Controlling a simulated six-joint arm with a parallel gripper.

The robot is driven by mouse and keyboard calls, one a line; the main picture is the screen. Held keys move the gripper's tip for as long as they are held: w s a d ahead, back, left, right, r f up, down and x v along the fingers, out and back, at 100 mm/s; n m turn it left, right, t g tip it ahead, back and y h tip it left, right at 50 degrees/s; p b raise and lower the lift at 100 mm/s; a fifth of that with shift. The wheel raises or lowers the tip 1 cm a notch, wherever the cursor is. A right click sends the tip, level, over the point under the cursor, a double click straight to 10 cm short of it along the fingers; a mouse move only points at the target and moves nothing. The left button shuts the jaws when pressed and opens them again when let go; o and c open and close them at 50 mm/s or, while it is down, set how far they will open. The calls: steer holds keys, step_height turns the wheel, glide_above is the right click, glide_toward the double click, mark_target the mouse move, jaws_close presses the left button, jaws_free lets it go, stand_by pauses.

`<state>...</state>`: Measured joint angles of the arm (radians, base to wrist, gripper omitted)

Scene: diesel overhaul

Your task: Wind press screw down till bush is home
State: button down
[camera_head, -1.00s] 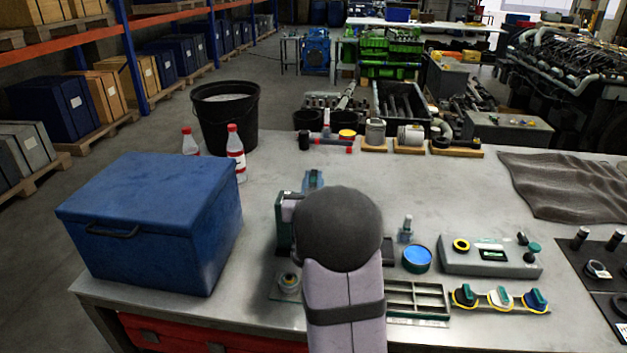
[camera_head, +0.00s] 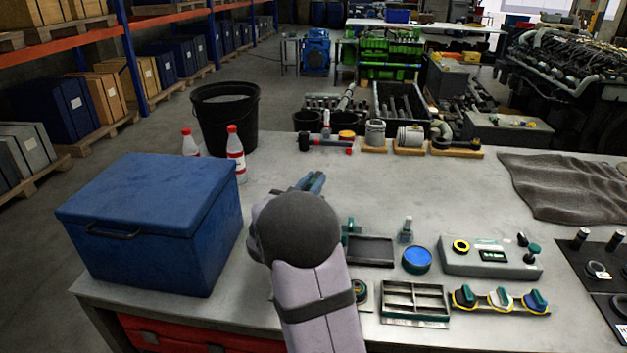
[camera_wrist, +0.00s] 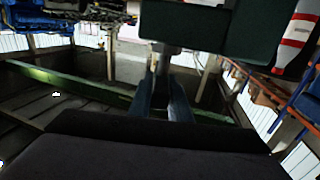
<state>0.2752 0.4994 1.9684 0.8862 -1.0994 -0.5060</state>
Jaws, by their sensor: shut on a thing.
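My gripper (camera_wrist: 165,82) is shut on the grey press screw (camera_wrist: 164,60); its dark blue fingers close around the screw end in the wrist view. A dark green block, seemingly part of the press (camera_wrist: 190,27), sits right against the far end of the screw. In the head view my grey wrist and forearm cover most of the press. A blue piece, probably a fingertip, shows just beyond the wrist. Part of the press base with a dark round fitting (camera_head: 360,288) shows right of my forearm. The bush is hidden, so its depth cannot be seen.
A blue box (camera_head: 150,225) stands close on the left. Two red-capped bottles (camera_head: 236,155) and a black bucket (camera_head: 225,118) are behind it. Right are a dark tray (camera_head: 370,250), a compartment tray (camera_head: 415,299), a blue-topped tin (camera_head: 417,260) and a control box (camera_head: 488,258).

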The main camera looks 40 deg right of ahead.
steer(key=shift+r+m+g+h, duration=0.3)
steer(key=shift+w+r+g, duration=0.1)
steer(key=shift+r+g, duration=0.1)
steer(key=shift+g, duration=0.1)
stand_by(0.7)
steer(key=c, duration=1.9)
jaws_free()
steer(key=shift+o, duration=1.1)
steer(key=shift+f, duration=0.25)
steer(key=b+v, duration=0.2)
steer(key=v, duration=0.5)
steer(key=shift+a, duration=0.15)
